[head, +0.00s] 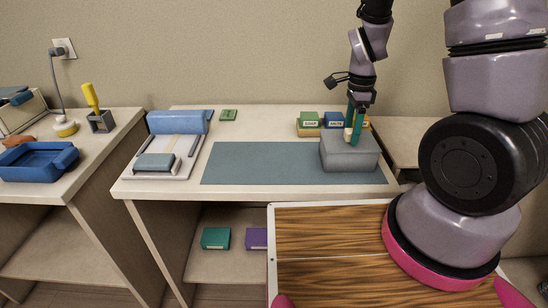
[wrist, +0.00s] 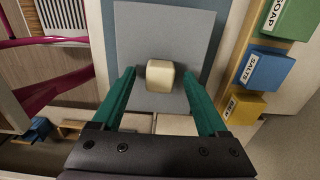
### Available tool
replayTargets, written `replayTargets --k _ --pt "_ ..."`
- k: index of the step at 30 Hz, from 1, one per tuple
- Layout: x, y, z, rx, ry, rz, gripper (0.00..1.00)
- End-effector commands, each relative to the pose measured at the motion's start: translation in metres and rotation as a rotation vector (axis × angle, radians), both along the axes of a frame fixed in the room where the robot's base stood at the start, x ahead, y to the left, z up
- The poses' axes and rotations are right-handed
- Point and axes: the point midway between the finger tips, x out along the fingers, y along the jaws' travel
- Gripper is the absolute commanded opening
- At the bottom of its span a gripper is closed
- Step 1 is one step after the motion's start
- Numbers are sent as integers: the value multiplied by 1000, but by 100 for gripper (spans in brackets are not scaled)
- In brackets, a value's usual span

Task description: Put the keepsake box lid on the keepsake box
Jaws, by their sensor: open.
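The keepsake box (head: 350,164) is a grey block at the right end of the blue-grey mat. Its flat grey lid (wrist: 190,30) with a cream knob (wrist: 160,74) fills the middle of the wrist view. In the head view the lid appears to lie on the box, but I cannot tell how exactly it is seated. My gripper (head: 353,138) is over the box, pointing down. In the wrist view its teal fingers stand open on either side of the knob, with gaps on both sides. The box's walls are hidden in the wrist view.
Small labelled green, blue and yellow boxes stand in a wooden holder (head: 310,131) just behind the box. A white tray (head: 167,157) with a blue roll (head: 180,121) is at the table's left. The mat's (head: 255,165) middle is clear.

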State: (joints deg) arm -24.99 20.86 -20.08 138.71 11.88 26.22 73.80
Motion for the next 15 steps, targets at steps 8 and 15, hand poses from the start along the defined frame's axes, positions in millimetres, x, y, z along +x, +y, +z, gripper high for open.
replayTargets --k 8,15 --pt "0 0 3 0 -2 1 76" --pt "1 0 13 1 -2 1 76"
